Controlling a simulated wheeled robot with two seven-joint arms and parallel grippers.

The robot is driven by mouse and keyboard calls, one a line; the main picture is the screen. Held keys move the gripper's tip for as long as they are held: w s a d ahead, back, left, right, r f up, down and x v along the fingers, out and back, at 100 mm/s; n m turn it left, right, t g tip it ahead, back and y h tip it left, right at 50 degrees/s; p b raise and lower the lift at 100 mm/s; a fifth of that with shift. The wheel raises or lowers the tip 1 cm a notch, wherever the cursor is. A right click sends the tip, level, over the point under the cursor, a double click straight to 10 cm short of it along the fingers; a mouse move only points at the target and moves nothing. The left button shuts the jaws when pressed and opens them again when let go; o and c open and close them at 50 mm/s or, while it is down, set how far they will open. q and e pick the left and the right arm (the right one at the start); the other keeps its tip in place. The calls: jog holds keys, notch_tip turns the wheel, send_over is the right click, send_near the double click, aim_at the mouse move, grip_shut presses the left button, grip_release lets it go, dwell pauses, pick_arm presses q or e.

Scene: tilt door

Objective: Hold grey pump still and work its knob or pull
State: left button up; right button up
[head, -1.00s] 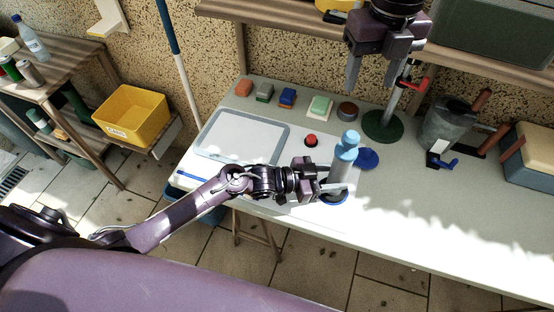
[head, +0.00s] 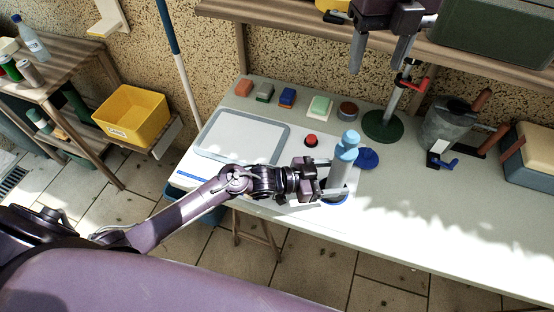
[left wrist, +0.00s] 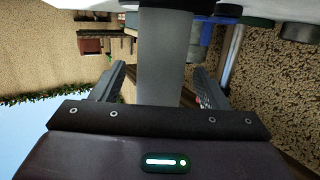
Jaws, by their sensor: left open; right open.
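The grey pump (head: 342,176) is an upright grey cylinder on the table, with a light blue knob (head: 348,142) on top. Its base is partly hidden by my left gripper. My left gripper (head: 334,182) is open, with its fingers on either side of the grey body. In the left wrist view the grey body (left wrist: 163,60) stands between the two spread fingers, with gaps on both sides. My right gripper (head: 380,56) is open and empty, fingers pointing down, above and behind the pump and apart from it.
A blue disc (head: 369,159) and a red button (head: 311,141) are close to the pump. A green-based stand (head: 383,127) with a red clamp is behind it. A grey-framed board (head: 243,137) lies left. The table's front right is clear.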

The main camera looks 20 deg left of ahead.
pick_arm(q)
jog(key=shift+a, duration=0.1)
jog(key=v, duration=1.2)
